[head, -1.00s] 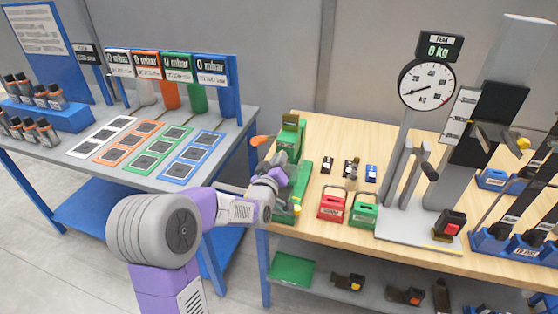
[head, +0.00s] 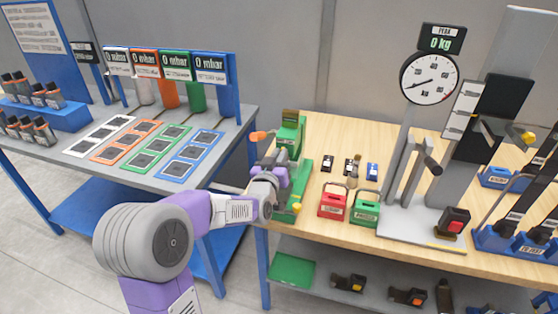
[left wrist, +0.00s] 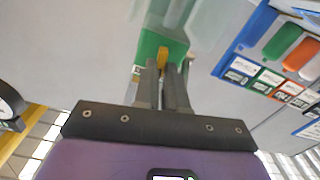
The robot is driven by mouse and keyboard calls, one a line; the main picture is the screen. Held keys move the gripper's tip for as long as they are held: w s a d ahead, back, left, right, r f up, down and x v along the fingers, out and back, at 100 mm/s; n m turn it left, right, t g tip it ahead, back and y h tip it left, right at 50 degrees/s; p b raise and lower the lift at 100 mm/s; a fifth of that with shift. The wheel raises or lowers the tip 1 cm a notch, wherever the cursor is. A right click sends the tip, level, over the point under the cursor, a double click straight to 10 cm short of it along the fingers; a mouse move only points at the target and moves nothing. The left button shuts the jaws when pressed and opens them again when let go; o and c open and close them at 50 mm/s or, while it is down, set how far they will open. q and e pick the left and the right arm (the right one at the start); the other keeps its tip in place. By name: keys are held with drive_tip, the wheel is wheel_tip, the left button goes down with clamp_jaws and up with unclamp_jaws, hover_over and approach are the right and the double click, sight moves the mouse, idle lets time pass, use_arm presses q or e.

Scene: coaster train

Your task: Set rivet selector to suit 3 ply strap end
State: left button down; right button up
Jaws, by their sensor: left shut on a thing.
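The green riveting machine (head: 301,180) stands at the left end of the wooden bench, with an orange-tipped lever (head: 259,136) at its upper left and a yellow knob (head: 295,208) low at its front. My left gripper (head: 281,162) is at the machine's left side. In the left wrist view its two dark fingers (left wrist: 162,78) are close together at a small yellow piece on a green block (left wrist: 160,45). I take this yellow piece (left wrist: 163,57) for the rivet selector; its setting is not readable. My right gripper is out of view.
Three small labelled blocks (head: 350,165) lie right of the machine, behind a red box (head: 333,204) and a green box (head: 365,213). A dial-gauge stand (head: 429,80) is farther right. The grey-topped blue table (head: 213,125) with colored panels stands left.

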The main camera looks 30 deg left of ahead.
use_arm(q)
drive_tip(key=m, duration=0.8)
drive_tip(key=shift+d+f+m+b, duration=0.1)
drive_tip(key=shift+d+m+b, duration=0.2)
drive_tip(key=shift+m+b, duration=0.1)
idle(0.4)
drive_tip(key=c, duration=1.2)
unclamp_jaws()
drive_tip(key=v, duration=0.7)
drive_tip(key=shift+s+p, duration=0.25)
drive_tip(key=shift+p, duration=0.2)
drive_tip(key=shift+d, duration=0.1)
